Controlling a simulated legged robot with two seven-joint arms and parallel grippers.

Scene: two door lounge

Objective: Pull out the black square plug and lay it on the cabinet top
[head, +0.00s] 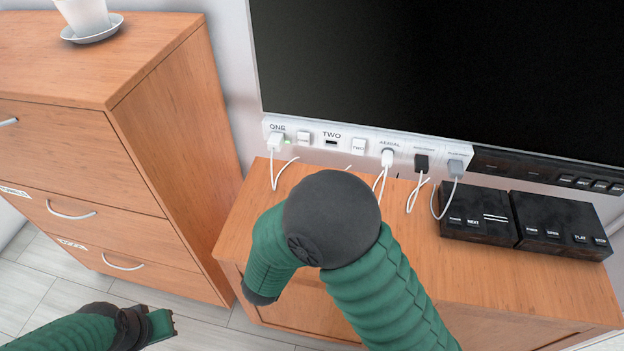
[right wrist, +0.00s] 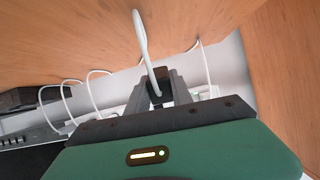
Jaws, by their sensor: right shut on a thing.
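My right gripper (right wrist: 157,88) is shut on a black plug (right wrist: 156,97) with a white cable (right wrist: 143,45), seen in the right wrist view. In the head view my right arm hides this gripper and the plug it holds. The cabinet top (head: 540,285) is the wooden surface below the screen. On the white socket panel (head: 300,128), the slot under TWO looks empty. Another black plug (head: 422,163) sits in the panel to the right of AERIAL. My left gripper (head: 164,325) is low at the left, away from the cabinet; its jaws are unclear.
A white plug (head: 276,142) sits under ONE, a white plug (head: 387,158) under AERIAL, and a grey plug (head: 455,167) at the right end. Black boxes (head: 480,213) occupy the cabinet top's right side. A drawer unit (head: 80,150) stands left with a white cup (head: 85,14).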

